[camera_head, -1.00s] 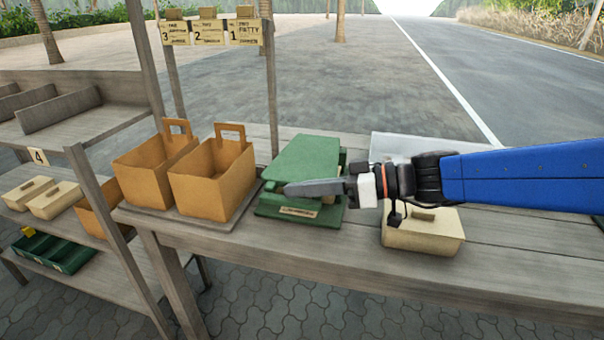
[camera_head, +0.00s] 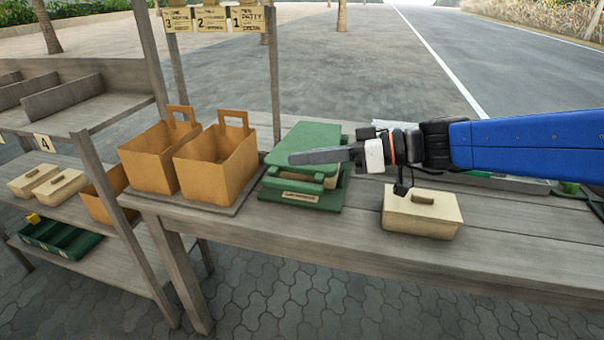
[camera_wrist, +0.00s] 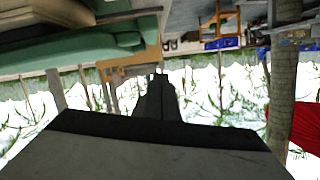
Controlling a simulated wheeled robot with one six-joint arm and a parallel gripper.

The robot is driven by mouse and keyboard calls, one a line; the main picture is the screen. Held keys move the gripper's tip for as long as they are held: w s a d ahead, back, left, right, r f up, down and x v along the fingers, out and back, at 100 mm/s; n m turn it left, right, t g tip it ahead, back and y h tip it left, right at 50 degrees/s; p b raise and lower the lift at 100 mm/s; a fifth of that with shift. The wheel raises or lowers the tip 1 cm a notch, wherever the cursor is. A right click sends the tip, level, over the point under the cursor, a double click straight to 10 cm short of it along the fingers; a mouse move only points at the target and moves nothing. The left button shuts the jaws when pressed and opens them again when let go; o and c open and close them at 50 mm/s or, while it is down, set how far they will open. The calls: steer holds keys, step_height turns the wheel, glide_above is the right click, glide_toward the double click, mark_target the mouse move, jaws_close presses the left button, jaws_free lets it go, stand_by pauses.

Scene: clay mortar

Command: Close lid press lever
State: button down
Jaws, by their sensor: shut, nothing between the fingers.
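A green press (camera_head: 300,193) stands on the wooden table, with a label on its front. Its flat green lid (camera_head: 312,136) lies over the body with a slight tilt, and a gap shows between lid and base at the right. A green bar at the front edge (camera_head: 296,173) looks like the lever. My gripper (camera_head: 290,158) is shut and empty, pointing left across the front part of the lid. I cannot tell whether it touches the lid. In the wrist view my gripper (camera_wrist: 158,76) shows dark fingertips together, with green press surfaces (camera_wrist: 75,50) at the upper left.
Two orange-brown boxes with handles (camera_head: 216,165) stand close to the left of the press. A cream lidded box (camera_head: 422,214) sits to its right. Wooden posts (camera_head: 274,80) rise behind. Bare table (camera_head: 500,240) lies at the front right.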

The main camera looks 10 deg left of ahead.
steer(key=v, duration=0.9)
steer(key=shift+s+d, duration=0.15)
steer(key=shift+s, duration=0.15)
steer(key=n+h, duration=1.4)
steer(key=h, duration=0.1)
glide_above(293, 182)
steer(key=shift+f+t, duration=0.3)
steer(key=shift+f, duration=1.6)
steer(key=shift+s+f, duration=0.1)
steer(key=shift+f, duration=0.75)
stand_by(1.0)
